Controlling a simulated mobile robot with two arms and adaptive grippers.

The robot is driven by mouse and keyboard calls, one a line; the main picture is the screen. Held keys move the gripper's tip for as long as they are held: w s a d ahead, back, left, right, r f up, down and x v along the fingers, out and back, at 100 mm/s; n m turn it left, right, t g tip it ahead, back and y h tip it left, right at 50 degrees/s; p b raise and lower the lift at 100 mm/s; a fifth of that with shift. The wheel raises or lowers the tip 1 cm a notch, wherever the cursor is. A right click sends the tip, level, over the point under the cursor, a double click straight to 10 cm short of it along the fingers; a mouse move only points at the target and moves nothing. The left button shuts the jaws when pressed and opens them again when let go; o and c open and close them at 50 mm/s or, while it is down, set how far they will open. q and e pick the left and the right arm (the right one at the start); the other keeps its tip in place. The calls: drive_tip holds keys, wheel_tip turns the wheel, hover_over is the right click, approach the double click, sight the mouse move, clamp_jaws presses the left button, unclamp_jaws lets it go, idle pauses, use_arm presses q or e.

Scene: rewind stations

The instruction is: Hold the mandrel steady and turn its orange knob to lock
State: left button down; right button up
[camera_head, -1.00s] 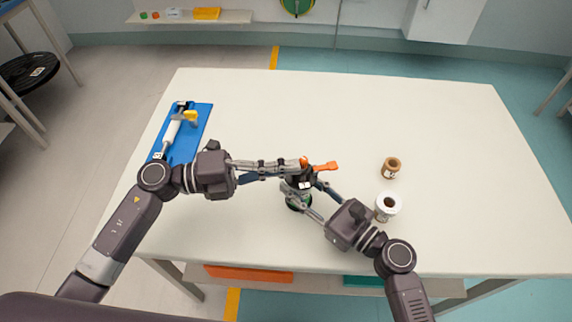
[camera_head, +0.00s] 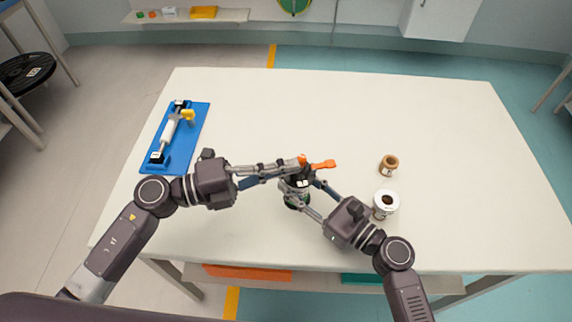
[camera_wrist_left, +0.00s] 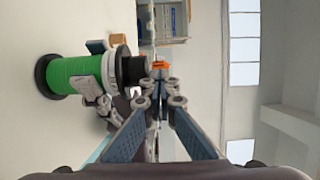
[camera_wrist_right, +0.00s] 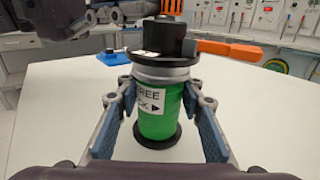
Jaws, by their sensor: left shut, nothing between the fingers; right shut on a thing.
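The mandrel (camera_wrist_right: 157,118) stands upright on the table. It has a green body, a grey collar, black flanges and a white label reading FREE with an arrow; the label's second word is partly hidden. In the head view the mandrel (camera_head: 296,199) is largely hidden by my grippers. My right gripper (camera_wrist_right: 158,101) is shut around its body. The orange knob (camera_wrist_right: 228,48) is on the black top; its bar sticks out to the right. My left gripper (camera_head: 300,162) is shut and empty, its tips beside the knob (camera_head: 322,164); whether they touch is unclear.
A blue board (camera_head: 184,151) with a white roller and yellow handle lies at the table's left. A brown roll (camera_head: 389,165) and a white roll (camera_head: 386,204) stand right of my right gripper. The back and far right of the table (camera_head: 400,110) are clear.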

use_arm(q)
drive_tip(key=shift+s+d+n+t+y, duration=0.15)
drive_tip(key=shift+n+t+y, duration=0.2)
drive_tip(key=shift+t, duration=0.2)
drive_tip(key=shift+s+d+n+t+y, duration=0.15)
drive_tip(key=shift+n+t+y, duration=0.1)
drive_tip(key=shift+n+t, duration=0.25)
use_arm(e)
drive_tip(key=shift+s+a, duration=0.2)
drive_tip(key=shift+a, duration=0.05)
use_arm(q)
drive_tip(key=shift+s+d, duration=0.2)
drive_tip(key=shift+d, duration=0.35)
use_arm(e)
drive_tip(key=shift+w+d, duration=0.2)
drive_tip(key=shift+d, duration=0.05)
idle(0.6)
use_arm(q)
drive_tip(key=shift+s, duration=0.15)
drive_tip(key=s+a, duration=0.5)
drive_tip(key=s, duration=0.7)
